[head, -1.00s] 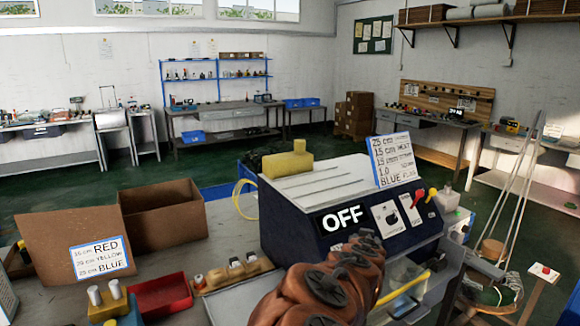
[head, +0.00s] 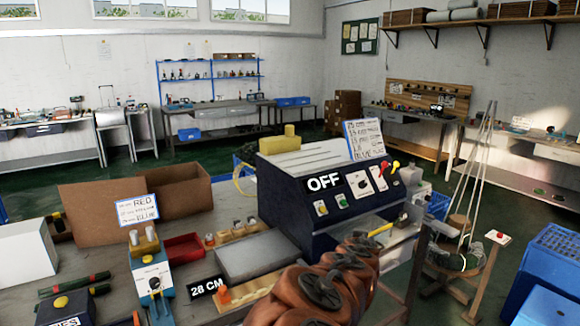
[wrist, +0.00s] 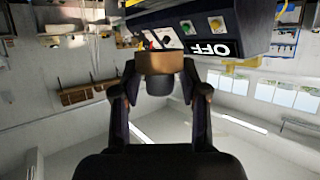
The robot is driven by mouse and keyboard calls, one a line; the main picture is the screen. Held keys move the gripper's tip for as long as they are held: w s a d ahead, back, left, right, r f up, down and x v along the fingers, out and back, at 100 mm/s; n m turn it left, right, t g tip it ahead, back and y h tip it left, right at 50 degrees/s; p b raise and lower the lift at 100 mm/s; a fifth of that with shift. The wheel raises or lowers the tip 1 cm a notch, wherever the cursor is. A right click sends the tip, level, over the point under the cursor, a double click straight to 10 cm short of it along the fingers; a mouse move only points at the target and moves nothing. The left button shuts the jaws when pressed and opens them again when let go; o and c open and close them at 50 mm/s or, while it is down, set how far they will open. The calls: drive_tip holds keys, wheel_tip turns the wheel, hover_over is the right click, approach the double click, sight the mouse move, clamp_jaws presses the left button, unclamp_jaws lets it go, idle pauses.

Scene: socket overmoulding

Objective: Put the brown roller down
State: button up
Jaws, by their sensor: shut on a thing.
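In the wrist view, which is upside down, my gripper (wrist: 160,80) is shut on a brown block-like piece, which looks like the brown roller (wrist: 160,63). A dark grey cylindrical part sits against it between the fingers. The piece is close to the dark blue machine with the OFF sign (wrist: 209,48); I cannot tell whether they touch. In the head view my arm crosses the bottom in front of this machine (head: 290,212). My gripper and the roller cannot be made out there.
A round wooden stand (head: 458,258) with tall rods and blue crates (head: 552,265) are at right. Open green floor lies behind.

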drive_tip(key=shift+s+f, duration=0.2)
drive_tip(key=shift+s, duration=0.3)
drive_tip(key=shift+w+a+f, duration=0.1)
drive_tip(key=shift+a+f, duration=0.15)
drive_tip(key=shift+a, duration=0.05)
drive_tip(key=shift+w+f+n+y, duration=0.35)
drive_tip(key=shift+w+f, duration=0.2)
drive_tip(key=shift+f, duration=0.2)
wheel_tip(320, 180, down, 11)
drive_tip(key=w+n+y, duration=0.2)
drive_tip(key=y, duration=0.1)
drive_tip(key=shift+d+n+t, duration=0.25)
drive_tip(key=shift+n+t, duration=0.05)
drive_tip(key=shift+n, duration=0.05)
